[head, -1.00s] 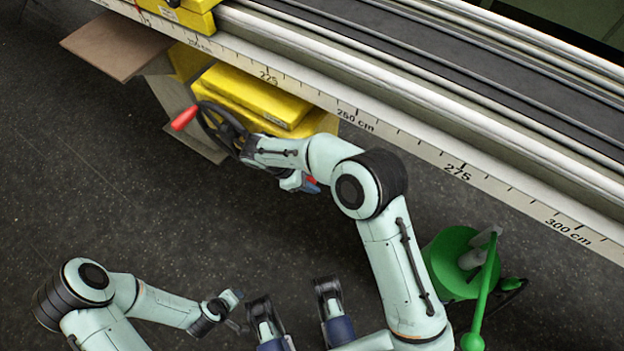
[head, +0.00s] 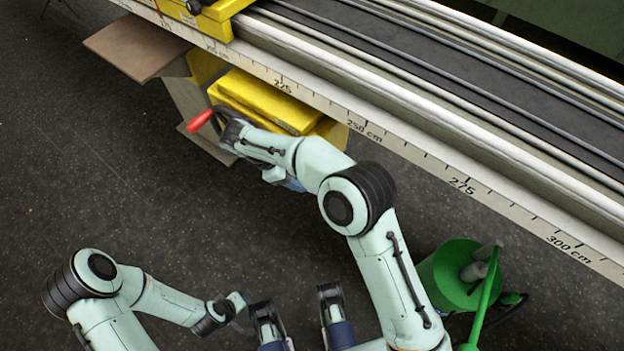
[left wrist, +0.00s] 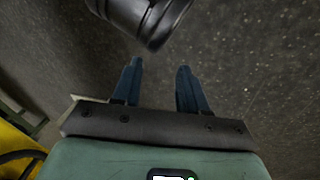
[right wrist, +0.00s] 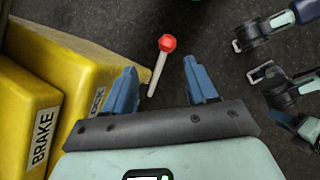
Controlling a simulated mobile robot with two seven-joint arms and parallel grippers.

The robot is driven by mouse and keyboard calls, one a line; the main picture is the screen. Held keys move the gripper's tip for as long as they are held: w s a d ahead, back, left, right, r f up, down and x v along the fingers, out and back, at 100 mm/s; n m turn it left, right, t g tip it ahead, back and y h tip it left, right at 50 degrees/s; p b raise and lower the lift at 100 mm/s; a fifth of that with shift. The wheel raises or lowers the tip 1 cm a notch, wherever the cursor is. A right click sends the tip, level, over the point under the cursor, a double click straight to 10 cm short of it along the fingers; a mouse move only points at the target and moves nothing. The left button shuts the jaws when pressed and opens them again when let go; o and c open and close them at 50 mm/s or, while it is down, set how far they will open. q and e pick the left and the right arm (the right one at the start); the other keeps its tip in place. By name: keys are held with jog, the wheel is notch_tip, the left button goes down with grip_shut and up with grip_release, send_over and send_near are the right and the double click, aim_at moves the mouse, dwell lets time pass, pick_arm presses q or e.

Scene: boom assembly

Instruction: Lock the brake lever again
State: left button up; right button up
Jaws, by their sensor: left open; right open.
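The brake lever (right wrist: 155,72), a pale rod with a red ball knob, shows in the right wrist view beside the yellow housing (right wrist: 60,75) labelled BRAKE. My left gripper (head: 238,303) is low at the left, away from the housing. The left wrist view shows it open and empty (left wrist: 158,75).
A black crank with a red handle (head: 200,121) is beside the yellow housing, close to my right wrist. The long machine rail with a scale (head: 360,125) runs behind. A green object (head: 447,275) stands at the right. Dark floor is clear at the left.

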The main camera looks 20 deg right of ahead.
pick_arm(q)
jog(key=shift+s+d+r+g+p, duration=0.15)
jog(key=shift+s+d+r, duration=0.1)
jog(key=shift+s, duration=0.15)
jog(key=shift+s+d+r+g+p, duration=0.15)
jog(key=shift+s+r, duration=0.1)
jog(key=shift+s, duration=0.1)
pick_arm(e)
jog(key=v, duration=0.4)
jog(key=shift+f, duration=0.1)
